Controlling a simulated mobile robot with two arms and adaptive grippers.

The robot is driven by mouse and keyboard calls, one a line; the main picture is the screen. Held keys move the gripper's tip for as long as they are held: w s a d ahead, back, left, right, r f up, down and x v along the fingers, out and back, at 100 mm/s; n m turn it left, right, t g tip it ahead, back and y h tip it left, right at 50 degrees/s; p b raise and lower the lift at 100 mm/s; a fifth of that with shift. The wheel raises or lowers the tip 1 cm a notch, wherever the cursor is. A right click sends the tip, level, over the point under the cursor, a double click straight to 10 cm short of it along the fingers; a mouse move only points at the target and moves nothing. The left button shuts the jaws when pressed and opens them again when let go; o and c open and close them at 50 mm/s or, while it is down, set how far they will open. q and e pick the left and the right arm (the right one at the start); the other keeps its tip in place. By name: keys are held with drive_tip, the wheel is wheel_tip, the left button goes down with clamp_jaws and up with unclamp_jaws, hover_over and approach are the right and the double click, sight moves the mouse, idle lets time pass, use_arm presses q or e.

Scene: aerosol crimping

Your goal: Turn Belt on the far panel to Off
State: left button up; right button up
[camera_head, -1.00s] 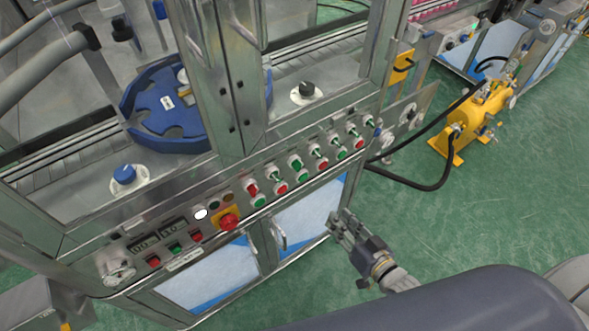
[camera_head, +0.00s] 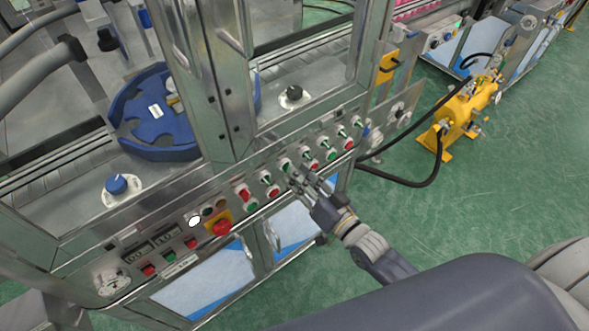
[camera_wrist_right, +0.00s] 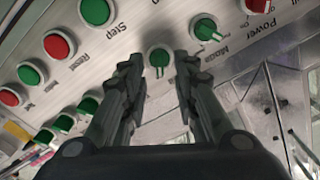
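The panel (camera_head: 230,205) on the near machine carries a row of selector switches and round buttons. My right gripper (camera_head: 301,177) is in front of its middle, fingers pointing at the panel. In the right wrist view the gripper (camera_wrist_right: 158,72) is open. A green selector switch (camera_wrist_right: 159,59) shows between and just beyond its fingertips; I cannot tell whether they touch it. Its label cannot be read, and I cannot make out the word Belt. My left gripper is not in view.
A red emergency button (camera_head: 221,226) on a yellow plate is left of my right gripper. Green (camera_wrist_right: 96,11) and red (camera_wrist_right: 59,45) push buttons sit close to the fingers. A yellow pump (camera_head: 460,112) with a black hose stands on the green floor at right.

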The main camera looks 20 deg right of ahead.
drive_tip(key=shift+x, duration=1.15)
drive_tip(key=shift+c, duration=0.4)
clamp_jaws()
drive_tip(key=shift+s+a+n+p, duration=0.15)
drive_tip(key=shift+n+p, duration=0.55)
drive_tip(key=shift+n, duration=2.25)
drive_tip(key=shift+w+a+n+p, duration=0.1)
drive_tip(key=shift+n+p, duration=0.55)
drive_tip(key=shift+n, duration=2.3)
